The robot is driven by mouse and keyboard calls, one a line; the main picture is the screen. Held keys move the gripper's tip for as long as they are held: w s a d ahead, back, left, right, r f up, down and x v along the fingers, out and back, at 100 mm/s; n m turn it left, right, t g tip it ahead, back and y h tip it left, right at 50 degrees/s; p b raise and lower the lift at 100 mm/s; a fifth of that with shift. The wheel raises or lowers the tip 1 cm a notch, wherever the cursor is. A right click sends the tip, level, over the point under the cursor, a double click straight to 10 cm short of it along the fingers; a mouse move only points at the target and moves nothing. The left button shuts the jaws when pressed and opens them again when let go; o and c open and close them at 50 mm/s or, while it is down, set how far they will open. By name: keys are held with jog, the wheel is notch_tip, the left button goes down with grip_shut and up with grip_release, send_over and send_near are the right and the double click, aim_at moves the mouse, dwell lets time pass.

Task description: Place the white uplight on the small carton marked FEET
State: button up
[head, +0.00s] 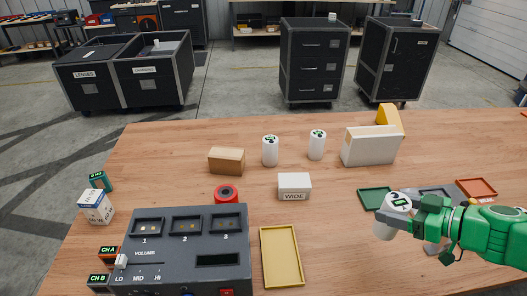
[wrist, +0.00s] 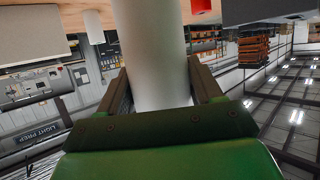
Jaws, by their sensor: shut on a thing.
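In the wrist view the white uplight (wrist: 152,55) stands between both fingers (wrist: 158,88). Its top has a dark round face with a mark. Two similar white cylinders stand upright on the table, one left (head: 270,152) and one right (head: 317,147). I cannot read FEET on any carton. A white carton (head: 294,182) is marked WIDE. A small brown carton (head: 227,161) shows no readable marking. A white-and-blue carton (head: 95,206) has lettering too small to read.
A yellow tray (head: 281,256), green tray (head: 373,199) and red tray (head: 476,188) lie on the table. A cream case (head: 370,147) stands at the back.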

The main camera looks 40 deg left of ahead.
jog(key=w+a+r+n+g, duration=0.1)
jog(key=a, duration=1.1)
jog(key=w+a+r+n+g, duration=0.1)
jog(key=w+a+r, duration=0.1)
jog(key=a, duration=1)
jog(key=s+a+r+g, duration=0.1)
jog(key=s+a+r, duration=0.15)
jog(key=a, duration=0.45)
jog(key=s+a+r+n, duration=0.1)
jog(key=s+a, duration=0.3)
jog(key=a, duration=0.2)
jog(key=s+a+r+g, duration=0.1)
jog(key=s+a+r, duration=0.15)
jog(key=a, duration=0.45)
jog(key=shift+w+a+f, duration=1.1)
jog(key=shift+a+f, duration=0.85)
jog(key=shift+f, duration=0.25)
jog(key=shift+w+a+f, duration=1.05)
jog(key=shift+a+f, duration=0.9)
jog(key=shift+f, duration=0.2)
jog(key=shift+w+a+f, duration=1.1)
jog(key=shift+a+f, duration=0.85)
jog(key=shift+f, duration=0.25)
jog(key=shift+f, duration=0.15)
jog(key=o, duration=1.5)
jog(key=shift+o, duration=0.2)
